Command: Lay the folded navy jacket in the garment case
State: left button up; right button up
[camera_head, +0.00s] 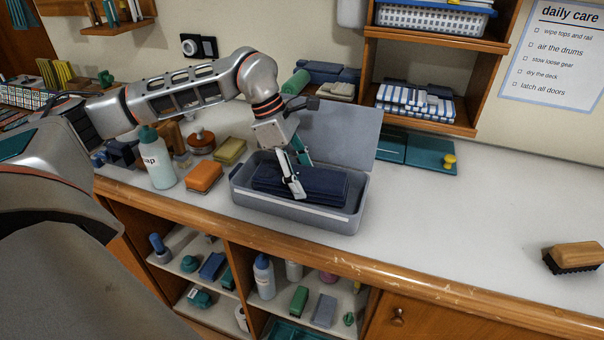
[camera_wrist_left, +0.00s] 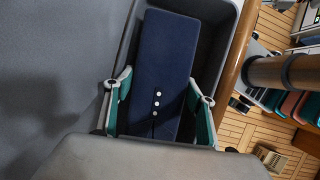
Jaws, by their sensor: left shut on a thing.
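The folded navy jacket (camera_head: 325,186) is inside the open grey garment case (camera_head: 290,212) on the counter. The case lid (camera_head: 347,133) stands raised at the back. My left gripper (camera_head: 297,178) reaches down into the case and is shut on the jacket. In the left wrist view the jacket (camera_wrist_left: 165,55), with a row of white buttons, lies between the two green-padded fingers (camera_wrist_left: 158,105). A strip of dark case interior (camera_wrist_left: 215,42) shows beside it. The jacket's underside is hidden, so I cannot tell whether it rests on the case floor. My right gripper is out of view.
Left of the case stand an orange block (camera_head: 203,177), a soap bottle (camera_head: 158,160) and an olive block (camera_head: 230,150). A teal flat folder (camera_head: 425,153) lies behind right. The counter to the right is clear up to a brush (camera_head: 573,257).

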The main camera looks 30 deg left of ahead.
pick_arm(q)
jog(key=shift+f+b, duration=0.35)
jog(key=shift+f, duration=0.5)
jog(key=o, duration=1.2)
jog(key=shift+o, duration=0.2)
jog(key=shift+p+v, duration=1.2)
jog(key=shift+v, duration=0.3)
